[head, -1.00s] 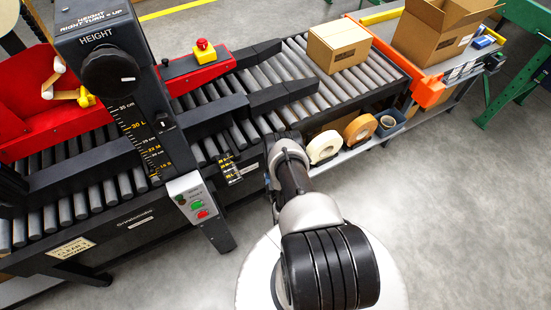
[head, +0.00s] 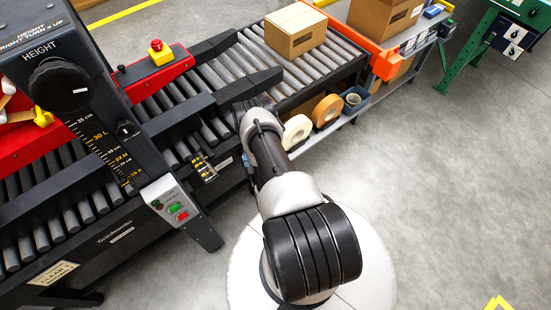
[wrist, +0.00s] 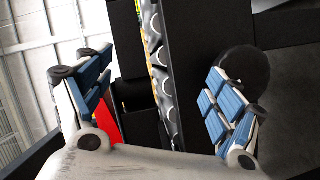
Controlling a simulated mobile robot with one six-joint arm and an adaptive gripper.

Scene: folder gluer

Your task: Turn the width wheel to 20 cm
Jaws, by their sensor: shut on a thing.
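The width wheel is hidden behind my arm in the head view. A round black disc, which looks like this wheel (wrist: 245,70), shows beside the right finger in the wrist view. My gripper (wrist: 160,72) has blue-padded fingers standing well apart, holding the wheel; the exact contact is hard to make out. In the head view my arm reaches to the machine's near side rail, and the fingers cannot be seen. A width scale (head: 203,167) with yellow marks is on that rail, left of my arm; its reading is too small to tell.
The height column with its black knob (head: 60,88) and a control box (head: 170,200) stand to the left. Tape rolls (head: 297,131) sit on a shelf right of my arm. A cardboard box (head: 295,30) is on the rollers.

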